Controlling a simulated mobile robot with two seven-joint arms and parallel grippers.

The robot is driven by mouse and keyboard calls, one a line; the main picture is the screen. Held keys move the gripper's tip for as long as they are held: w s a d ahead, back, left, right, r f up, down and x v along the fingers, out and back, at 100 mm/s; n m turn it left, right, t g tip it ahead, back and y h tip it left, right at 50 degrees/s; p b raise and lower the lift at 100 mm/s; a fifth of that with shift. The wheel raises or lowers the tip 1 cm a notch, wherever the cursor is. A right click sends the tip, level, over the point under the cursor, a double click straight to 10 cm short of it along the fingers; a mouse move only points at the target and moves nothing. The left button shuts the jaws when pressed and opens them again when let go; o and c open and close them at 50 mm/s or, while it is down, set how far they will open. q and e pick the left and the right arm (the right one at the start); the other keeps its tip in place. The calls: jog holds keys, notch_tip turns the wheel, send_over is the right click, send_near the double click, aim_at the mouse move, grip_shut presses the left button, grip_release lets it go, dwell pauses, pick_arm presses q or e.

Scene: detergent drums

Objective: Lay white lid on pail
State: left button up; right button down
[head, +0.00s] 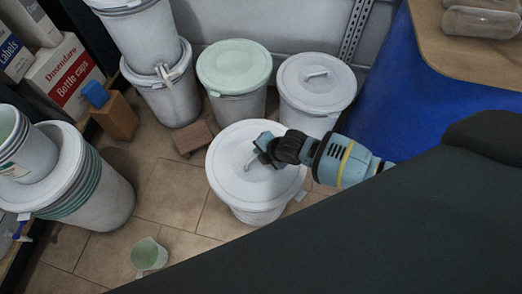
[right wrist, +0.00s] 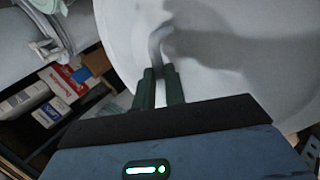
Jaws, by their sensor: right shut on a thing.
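The white lid (head: 228,170) lies over the top of a white pail (head: 258,214) in the middle of the head view. Whether it sits fully down on the rim I cannot tell. My right gripper (head: 262,152) is above the lid, shut on its raised handle. In the right wrist view the two dark fingers (right wrist: 160,75) are on either side of the handle (right wrist: 157,42), and the white lid (right wrist: 225,50) fills much of the picture. My left gripper is not in view.
Behind stand a pail with a pale green lid (head: 234,64) and a pail with a white handled lid (head: 316,80). Stacked pails (head: 75,190) stand at left. A brown block (head: 192,139) and a small cup (head: 149,255) are on the floor. A blue drum (head: 410,90) is at right.

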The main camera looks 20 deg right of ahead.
jog(key=shift+f, duration=0.15)
dwell(0.6)
jog(key=c, duration=0.9)
grip_release()
